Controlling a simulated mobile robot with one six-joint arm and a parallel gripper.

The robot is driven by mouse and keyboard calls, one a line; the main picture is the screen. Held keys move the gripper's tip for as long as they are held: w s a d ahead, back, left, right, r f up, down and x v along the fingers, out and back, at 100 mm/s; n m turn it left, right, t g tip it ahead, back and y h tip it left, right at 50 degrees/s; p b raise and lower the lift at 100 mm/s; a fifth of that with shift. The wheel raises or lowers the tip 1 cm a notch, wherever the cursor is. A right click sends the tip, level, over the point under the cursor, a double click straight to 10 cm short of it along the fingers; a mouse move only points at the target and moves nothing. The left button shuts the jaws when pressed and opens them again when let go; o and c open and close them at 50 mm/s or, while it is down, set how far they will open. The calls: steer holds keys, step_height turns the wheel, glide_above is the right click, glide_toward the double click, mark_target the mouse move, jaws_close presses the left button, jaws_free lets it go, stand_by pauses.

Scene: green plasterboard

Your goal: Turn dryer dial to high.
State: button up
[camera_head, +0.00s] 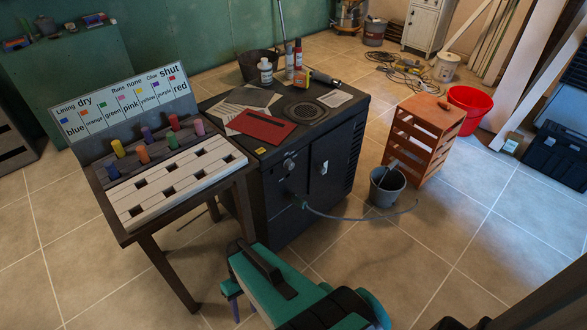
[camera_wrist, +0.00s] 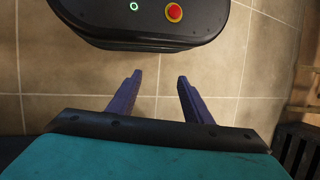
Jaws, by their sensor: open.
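The dryer is the black cabinet (camera_head: 288,222) in the middle of the head view. A round dark dial (camera_head: 289,165) with a lighter edge sits on the upper part of its front face. The dial's setting is too small to read. My gripper (camera_wrist: 156,76) is open in the wrist view, with two dark blue fingers apart and nothing between them. It points at floor tiles, and the dryer and dial are out of the wrist view. In the head view my teal arm is low in the foreground, in front of the dryer and clear of it.
A table with a white slotted board (camera_head: 180,181) and several coloured pegs stands left of the dryer. A grey hose (camera_head: 350,218) runs from the dryer's front near a grey bucket (camera_head: 387,187). An orange crate (camera_head: 424,138) stands to the right. Floor before the dryer is partly free.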

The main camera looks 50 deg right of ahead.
steer(key=w+d+r+m+t+y+b, duration=0.1)
steer(key=w+d+r+t+y+b, duration=0.15)
steer(key=w+d+r+t, duration=0.45)
steer(key=t+h+b, duration=0.2)
steer(key=t+h, duration=0.3)
steer(key=t, duration=0.5)
glide_toward(292, 166)
steer(key=v, duration=0.5)
steer(key=shift+w+d, duration=0.1)
steer(key=shift+w+f+b, duration=0.1)
steer(key=shift+w+b, duration=0.05)
steer(key=shift+b, duration=0.25)
steer(key=b+x, duration=0.4)
steer(key=x, duration=0.9)
steer(key=shift+w, duration=0.25)
